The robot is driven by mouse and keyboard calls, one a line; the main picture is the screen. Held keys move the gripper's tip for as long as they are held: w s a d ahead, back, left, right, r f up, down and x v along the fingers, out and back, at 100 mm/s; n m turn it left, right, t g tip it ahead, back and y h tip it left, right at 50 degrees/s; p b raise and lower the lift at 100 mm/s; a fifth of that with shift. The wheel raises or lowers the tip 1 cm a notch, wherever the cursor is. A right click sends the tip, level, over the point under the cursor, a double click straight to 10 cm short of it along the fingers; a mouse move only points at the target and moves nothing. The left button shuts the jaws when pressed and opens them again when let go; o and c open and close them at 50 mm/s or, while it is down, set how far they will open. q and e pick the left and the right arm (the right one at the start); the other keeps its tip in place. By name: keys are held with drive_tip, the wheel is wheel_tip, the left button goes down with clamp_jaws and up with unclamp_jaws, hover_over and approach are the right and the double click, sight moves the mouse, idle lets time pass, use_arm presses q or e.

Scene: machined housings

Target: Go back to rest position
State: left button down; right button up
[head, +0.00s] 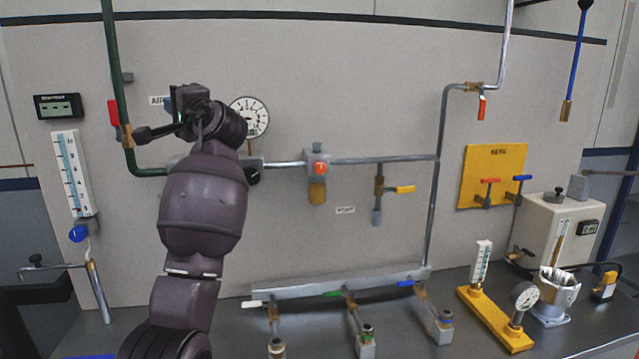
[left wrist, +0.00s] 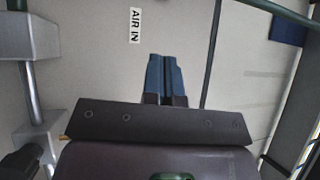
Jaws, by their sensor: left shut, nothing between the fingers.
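My left arm rises from the lower left of the head view, in front of the wall panel. My left gripper (head: 168,104) is near the "AIR IN" label (head: 158,100), and only a little of its blue fingers shows past the dark wrist. In the left wrist view the two blue fingers (left wrist: 164,76) lie side by side, shut, with nothing between them. The label (left wrist: 135,26) is beside them there, and no contact with the panel can be made out. My right gripper is not in view.
A green pipe (head: 112,60) with a red-handled valve (head: 113,112) is left of my gripper. A round gauge (head: 249,117) is just right of my wrist. Below, a manifold (head: 330,284) with several valves spans the bench. A yellow-based gauge stand (head: 490,315) is at right.

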use_arm(q)
drive_tip(key=w+d+f+n+t+h, duration=0.1)
drive_tip(key=d+f+t+h, duration=0.2)
drive_tip(key=d+t+h, duration=0.45)
drive_tip(key=s+f+n+h, duration=0.1)
drive_tip(key=s+f+h, duration=0.25)
drive_tip(key=f, duration=0.85)
drive_tip(key=s+f+h, duration=0.3)
drive_tip(key=f+h, duration=0.2)
drive_tip(key=f, duration=0.7)
drive_tip(key=s+a+f+n+g, duration=0.2)
drive_tip(key=s+f+g, duration=0.2)
drive_tip(key=s+f, duration=1.3)
drive_tip(key=s+a+f+n+g, duration=0.1)
drive_tip(key=s+f+g, duration=0.3)
drive_tip(key=s+f, duration=1.4)
drive_tip(key=shift+a+f+n, duration=0.4)
drive_tip(key=shift+a, duration=0.15)
